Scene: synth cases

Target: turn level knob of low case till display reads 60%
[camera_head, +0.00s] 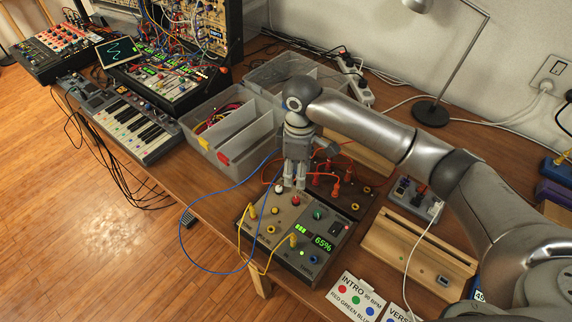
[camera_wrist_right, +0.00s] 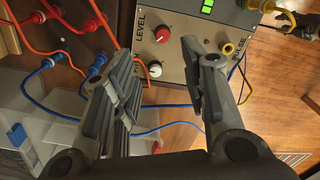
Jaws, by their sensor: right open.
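The low case (camera_head: 285,262) is a grey box at the front of the table, with green digits on its display (camera_head: 324,243) that read 65%. Its red level knob (camera_head: 295,200) also shows in the wrist view (camera_wrist_right: 162,34), beside the printed word LEVEL. A white knob (camera_wrist_right: 154,69) sits nearer the case's edge. My right gripper (camera_head: 294,184) is open above these knobs. In the wrist view its fingers (camera_wrist_right: 163,55) are spread, with the white knob between them and the red knob just beyond the tips. Nothing is held. My left gripper is out of view.
Yellow cables (camera_head: 262,268) plug into the case, and a blue cable (camera_head: 182,228) loops beside it. A darker case with orange plugs (camera_head: 335,187) stands behind. A wooden stand (camera_head: 415,240) and printed cards (camera_head: 352,296) lie to the right. A clear bin (camera_head: 228,135) is at left.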

